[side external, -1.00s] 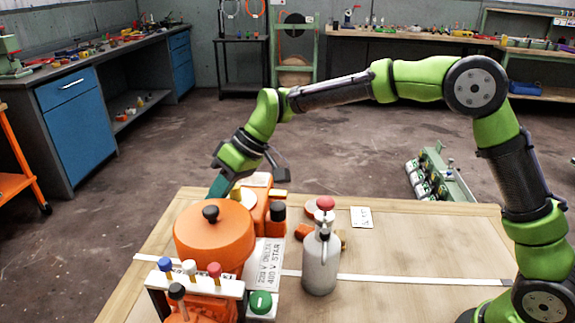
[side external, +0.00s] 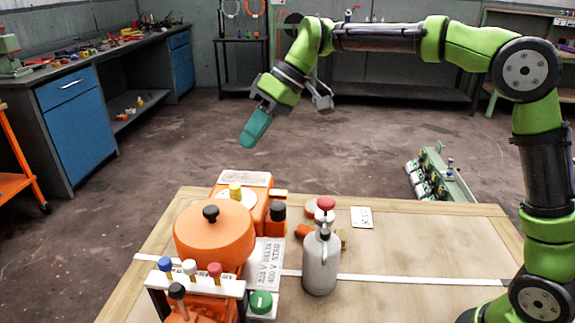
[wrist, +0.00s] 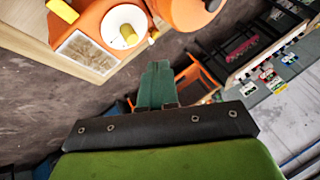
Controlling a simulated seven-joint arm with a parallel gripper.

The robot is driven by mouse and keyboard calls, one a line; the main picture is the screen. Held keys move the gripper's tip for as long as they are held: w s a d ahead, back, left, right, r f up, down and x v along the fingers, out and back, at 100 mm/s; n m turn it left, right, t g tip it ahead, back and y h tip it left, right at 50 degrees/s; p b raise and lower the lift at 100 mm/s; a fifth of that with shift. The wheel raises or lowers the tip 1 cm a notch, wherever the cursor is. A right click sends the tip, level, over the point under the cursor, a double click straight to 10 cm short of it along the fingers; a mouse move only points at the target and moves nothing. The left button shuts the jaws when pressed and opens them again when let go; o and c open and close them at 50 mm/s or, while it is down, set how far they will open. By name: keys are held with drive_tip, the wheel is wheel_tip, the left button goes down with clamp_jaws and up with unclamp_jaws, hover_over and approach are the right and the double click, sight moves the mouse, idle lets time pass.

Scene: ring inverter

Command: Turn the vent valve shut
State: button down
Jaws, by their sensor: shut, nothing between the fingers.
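My gripper (side external: 254,128) is raised in the air above and behind the orange box (side external: 256,208), clear of everything on the table. Its teal fingers are together and empty; they also show in the wrist view (wrist: 157,85). The orange box carries a yellow knob (side external: 235,191) on a white round dial, which also shows in the wrist view (wrist: 129,36). In front of it is an orange drum (side external: 214,240) with a black knob (side external: 211,214) on top. No valve is labelled as the vent, so I cannot tell which knob it is.
A grey bottle with a red top (side external: 320,262) stands right of the drum. A row of blue, white and red knobs (side external: 190,267) and a green button (side external: 261,302) are at the front. The right side of the wooden table (side external: 420,250) is mostly clear.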

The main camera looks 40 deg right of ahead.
drive_tip(key=shift+v, duration=1.2)
drive_tip(key=c, duration=1.7)
unclamp_jaws()
drive_tip(key=shift+s+r, duration=0.1)
drive_tip(key=shift+r, duration=0.05)
drive_tip(key=o, duration=0.5)
drive_tip(key=a, duration=0.1)
drive_tip(key=a+n, duration=0.2)
drive_tip(key=shift+w+a+f+g, duration=0.15)
drive_tip(key=shift+w+f+g, duration=0.05)
drive_tip(key=shift+w+g, duration=0.2)
drive_tip(key=shift+c, duration=0.2)
drive_tip(key=w+a+f+n+h, duration=0.1)
drive_tip(key=a+f+n, duration=0.1)
drive_tip(key=f, duration=0.2)
drive_tip(key=w+a+f+n, duration=0.1)
drive_tip(key=a+f+n, duration=0.1)
drive_tip(key=f, duration=0.3)
drive_tip(key=w+a+f+n+h, duration=0.1)
drive_tip(key=a+f+n, duration=0.1)
drive_tip(key=f, duration=0.2)
drive_tip(key=shift+w+a+f+n+h, duration=0.1)
drive_tip(key=shift+w+f+n+h, duration=0.05)
drive_tip(key=shift+f+n+h, duration=0.2)
clamp_jaws()
